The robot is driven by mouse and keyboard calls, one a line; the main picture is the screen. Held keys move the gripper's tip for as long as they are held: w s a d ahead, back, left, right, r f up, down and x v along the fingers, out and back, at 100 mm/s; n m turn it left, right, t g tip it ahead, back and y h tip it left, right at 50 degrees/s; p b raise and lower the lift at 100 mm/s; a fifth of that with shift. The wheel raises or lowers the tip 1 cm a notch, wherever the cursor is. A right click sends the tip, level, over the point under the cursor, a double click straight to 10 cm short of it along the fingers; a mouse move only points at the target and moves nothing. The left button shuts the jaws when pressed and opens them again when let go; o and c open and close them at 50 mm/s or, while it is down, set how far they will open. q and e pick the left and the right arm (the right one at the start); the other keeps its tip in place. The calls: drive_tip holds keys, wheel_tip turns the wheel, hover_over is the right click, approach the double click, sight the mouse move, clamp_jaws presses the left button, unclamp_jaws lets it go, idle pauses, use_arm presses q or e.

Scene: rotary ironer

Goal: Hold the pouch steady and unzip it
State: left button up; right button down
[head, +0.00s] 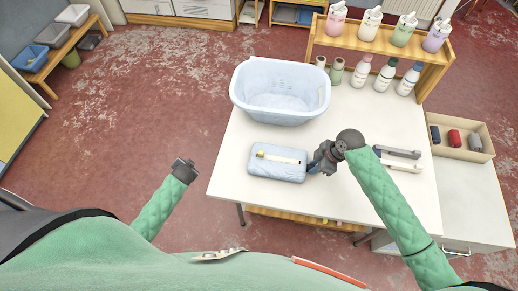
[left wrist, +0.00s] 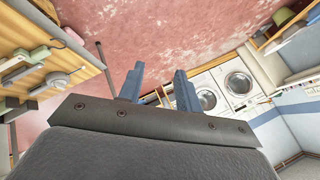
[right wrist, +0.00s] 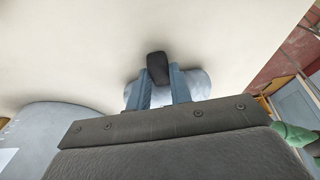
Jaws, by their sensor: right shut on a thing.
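The pouch (head: 277,170) is pale blue and lies flat at the table's left front. A pale zip strip (head: 285,159) runs across its top, with a small yellow pull (head: 260,154) at the strip's left end. My right gripper (head: 317,166) is at the pouch's right end. In the right wrist view its fingers (right wrist: 158,85) are shut on a small dark tab (right wrist: 157,66), with the pale blue pouch (right wrist: 196,85) behind them. How the tab joins the pouch is hidden. My left gripper (head: 184,164) is empty, left of the table; its fingers (left wrist: 160,88) are apart.
A pale blue basin (head: 262,112) stands behind the pouch on the white table (head: 235,178). Bottles (head: 385,75) and a wooden shelf (head: 425,55) are at the back right. A tool with two grey bars (head: 400,160) lies right of my right gripper. A wooden tray (head: 470,155) stands farther right.

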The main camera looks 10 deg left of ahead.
use_arm(q)
drive_tip(key=w+d+r+m+h, duration=0.1)
drive_tip(key=w+d+r, duration=0.2)
drive_tip(key=w+r, duration=0.65)
drive_tip(key=d+r+m+g+h, duration=0.1)
drive_tip(key=d+r, duration=0.4)
drive_tip(key=d+r+m+g+h, duration=0.1)
drive_tip(key=d+r+m+h, duration=0.1)
drive_tip(key=d+r, duration=0.3)
drive_tip(key=s+d+r+m+g+h, duration=0.1)
drive_tip(key=d+r+m, duration=0.1)
drive_tip(key=d+r, duration=0.3)
drive_tip(key=shift+d+r+g+h, duration=0.3)
drive_tip(key=shift+h, duration=0.1)
drive_tip(key=s+d+r+m+g+h, duration=0.1)
drive_tip(key=s+d+r+m+g, duration=0.15)
drive_tip(key=d+r, duration=0.25)
drive_tip(key=m+g+h, duration=0.1)
drive_tip(key=m+g, duration=0.1)
drive_tip(key=m, duration=0.2)
approach(261, 152)
drive_tip(key=shift+t, duration=0.25)
drive_tip(key=x, duration=0.8)
drive_tip(key=shift+s+f, duration=0.2)
drive_tip(key=shift+s, duration=0.05)
clamp_jaws()
